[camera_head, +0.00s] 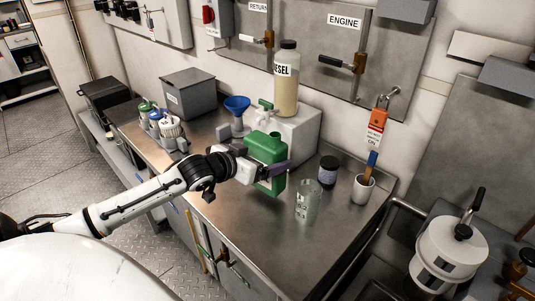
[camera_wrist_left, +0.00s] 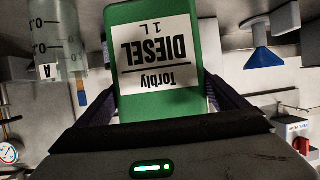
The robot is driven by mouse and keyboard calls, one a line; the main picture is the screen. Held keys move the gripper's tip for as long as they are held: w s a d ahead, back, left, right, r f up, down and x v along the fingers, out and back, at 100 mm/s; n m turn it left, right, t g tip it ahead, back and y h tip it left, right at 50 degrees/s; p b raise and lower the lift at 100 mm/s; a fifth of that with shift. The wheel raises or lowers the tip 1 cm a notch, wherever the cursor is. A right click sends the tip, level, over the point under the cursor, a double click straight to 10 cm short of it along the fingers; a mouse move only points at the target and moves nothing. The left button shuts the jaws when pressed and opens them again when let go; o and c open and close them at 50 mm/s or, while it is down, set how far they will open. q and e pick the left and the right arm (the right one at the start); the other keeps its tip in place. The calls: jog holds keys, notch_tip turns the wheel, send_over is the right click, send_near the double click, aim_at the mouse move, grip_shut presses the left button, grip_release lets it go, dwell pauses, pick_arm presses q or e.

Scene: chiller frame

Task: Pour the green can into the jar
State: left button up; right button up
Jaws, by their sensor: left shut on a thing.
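The green can (camera_head: 266,150) is held upright by my left gripper (camera_head: 272,172) over the metal counter. In the left wrist view the green can (camera_wrist_left: 205,25) shows upside down, with a white diesel label, between the two fingers of my left gripper (camera_wrist_left: 158,108). A clear jar with markings (camera_head: 307,203) stands on the counter to the right of the can, apart from it. The jar also shows in the left wrist view (camera_wrist_left: 55,35) at the upper left. Whether the can's bottom touches the counter is hard to tell. My right gripper is not in view.
A white block (camera_head: 305,135) behind the can bears a tall diesel bottle (camera_head: 286,85). A blue funnel (camera_head: 237,104) stands behind left. A dark-lidded jar (camera_head: 328,171) and a white cup with a brush (camera_head: 362,189) stand right. The counter's front right (camera_head: 290,245) is clear.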

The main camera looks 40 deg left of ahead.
pick_arm(q)
jog(key=shift+r, duration=0.1)
jog(key=shift+d+r+m+y, duration=0.25)
jog(key=shift+r+m+y, duration=0.2)
jog(key=shift+m, duration=0.25)
jog(key=shift+a, duration=0.1)
dwell(0.3)
jog(key=shift+d+f+m+y, duration=0.15)
jog(key=shift+d+m+y, duration=0.45)
jog(key=shift+d, duration=0.6)
